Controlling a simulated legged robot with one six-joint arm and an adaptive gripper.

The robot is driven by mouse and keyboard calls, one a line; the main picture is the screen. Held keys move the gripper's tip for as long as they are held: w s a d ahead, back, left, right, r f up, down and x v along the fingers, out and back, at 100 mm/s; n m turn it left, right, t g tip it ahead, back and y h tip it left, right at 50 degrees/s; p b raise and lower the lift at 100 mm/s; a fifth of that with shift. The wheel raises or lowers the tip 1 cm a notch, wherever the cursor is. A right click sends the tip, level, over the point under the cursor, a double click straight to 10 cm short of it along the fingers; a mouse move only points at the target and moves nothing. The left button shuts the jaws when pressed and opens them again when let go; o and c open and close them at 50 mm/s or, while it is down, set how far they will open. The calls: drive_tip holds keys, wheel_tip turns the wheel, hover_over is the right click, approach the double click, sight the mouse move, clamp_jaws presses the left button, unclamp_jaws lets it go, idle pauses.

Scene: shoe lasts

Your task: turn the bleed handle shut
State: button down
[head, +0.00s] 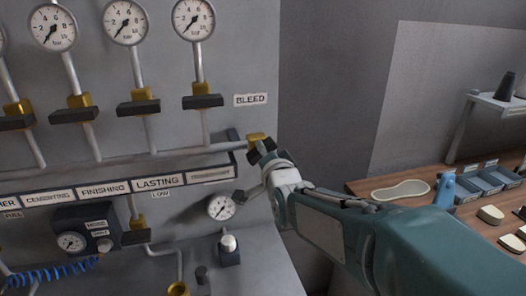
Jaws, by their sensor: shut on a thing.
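The BLEED label (250,99) is on the grey panel's upper right. Below it, a brass valve body (256,138) sits at the right end of a horizontal pipe. The dark bleed handle (261,151) is at this valve, tilted in the picture and largely covered by my gripper. My gripper (267,158) reaches in from the lower right and is shut on the handle. Its fingertips are small and partly hidden, so the exact grip on the handle is hard to make out.
Several other brass valves with dark handles (203,101) hang below pressure gauges (193,18) to the left. A small gauge (221,207) and a white-topped knob (229,243) sit close below my gripper. A wooden bench (365,187) with blue bins (480,183) stands at right.

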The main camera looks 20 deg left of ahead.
drive_tip(key=m, duration=0.4)
drive_tip(key=shift+d+f, duration=0.1)
drive_tip(key=shift+f, duration=0.05)
drive_tip(key=shift+f+m, duration=0.15)
drive_tip(key=shift+m, duration=1.25)
drive_tip(key=shift+f, duration=0.1)
drive_tip(key=c, duration=0.6)
unclamp_jaws()
drive_tip(key=shift+w+d, duration=0.1)
drive_tip(key=shift+o, duration=0.2)
drive_tip(key=shift+s+d, duration=0.15)
drive_tip(key=shift+s, duration=0.3)
drive_tip(key=v, duration=1.1)
